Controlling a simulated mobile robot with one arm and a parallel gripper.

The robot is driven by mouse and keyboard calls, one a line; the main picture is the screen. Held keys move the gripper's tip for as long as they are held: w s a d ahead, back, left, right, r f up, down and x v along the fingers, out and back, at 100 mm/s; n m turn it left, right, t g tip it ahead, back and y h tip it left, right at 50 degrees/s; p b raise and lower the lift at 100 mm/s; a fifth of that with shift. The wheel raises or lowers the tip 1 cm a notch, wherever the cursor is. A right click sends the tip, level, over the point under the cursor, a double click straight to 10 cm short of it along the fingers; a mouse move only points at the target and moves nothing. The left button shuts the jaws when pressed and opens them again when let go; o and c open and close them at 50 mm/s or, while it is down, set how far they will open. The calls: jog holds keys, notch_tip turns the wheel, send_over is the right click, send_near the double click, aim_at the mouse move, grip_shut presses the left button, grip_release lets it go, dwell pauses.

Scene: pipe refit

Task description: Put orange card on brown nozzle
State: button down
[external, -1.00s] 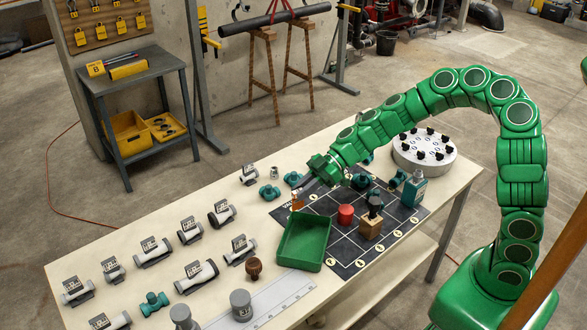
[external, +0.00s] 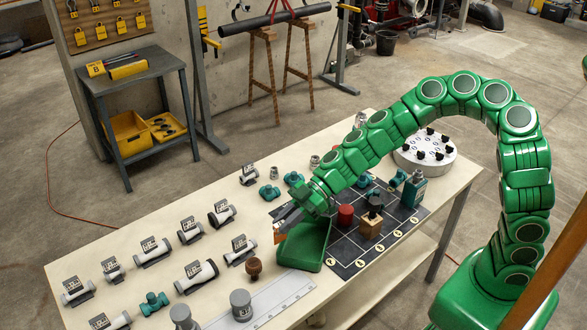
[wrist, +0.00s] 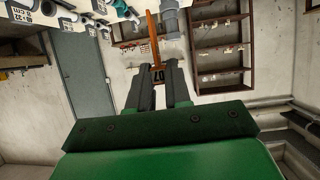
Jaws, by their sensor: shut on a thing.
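My gripper (external: 284,221) is shut on the orange card (external: 279,237) and holds it by the left side of the green tray. In the wrist view the card (wrist: 154,38) stands up thin and edge-on from between the fingertips (wrist: 160,76). The brown nozzle (external: 254,266) is a small dark, round-topped piece on the table, in front and to the left of the card. The card is apart from the nozzle. I cannot make out the nozzle in the wrist view.
Labelled grey pipe pieces (external: 196,274) lie to the left, and a grey cylinder (external: 241,305) and a ruler-like strip (external: 283,291) in front. A red cylinder (external: 346,215) and a wooden block (external: 370,228) stand on the dark mat.

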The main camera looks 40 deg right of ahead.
jog(key=shift+w+a+f, duration=0.95)
jog(key=shift+w+f, duration=0.15)
jog(key=shift+f, duration=0.2)
jog(key=shift+w+a+f, duration=0.9)
jog(key=shift+w+f, duration=0.2)
jog(key=shift+f, duration=0.15)
jog(key=shift+w+a+f, duration=0.95)
jog(key=shift+w+f, duration=0.15)
jog(key=shift+f, duration=1.65)
jog(key=shift+f, duration=0.1)
jog(key=c, duration=1)
grip_release()
